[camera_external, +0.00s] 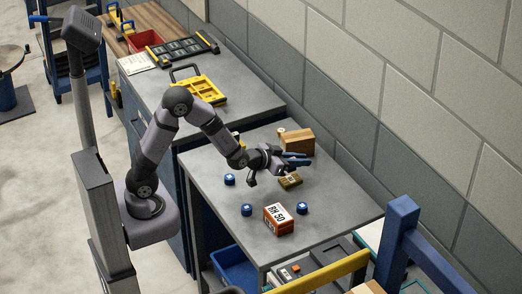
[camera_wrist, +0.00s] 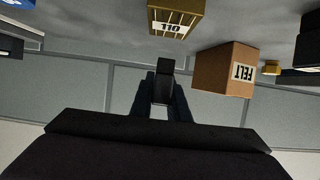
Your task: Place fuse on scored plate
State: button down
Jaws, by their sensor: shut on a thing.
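My gripper (camera_external: 297,159) is over the far part of the grey front table, close to the cardboard box. In the wrist view its two dark fingers (camera_wrist: 162,98) are shut on a dark grey, blocky piece (camera_wrist: 164,88), which I take to be the fuse. It is held clear of the table. In the external view I cannot make the fuse out at the fingers. I cannot pick out the scored plate for certain in either view.
A cardboard FELT box (camera_external: 299,140) (camera_wrist: 224,72) and a ribbed OIL box (camera_external: 290,181) (camera_wrist: 176,20) stand near my gripper. An orange-white box (camera_external: 278,219) and blue round pieces (camera_external: 246,209) stand nearer the front. A yellow case (camera_external: 198,89) lies on the left bench.

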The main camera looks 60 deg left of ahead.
jog(key=shift+f, duration=1.7)
jog(key=shift+f, duration=0.1)
jog(key=shift+f, duration=0.15)
jog(key=c, duration=1.7)
grip_release()
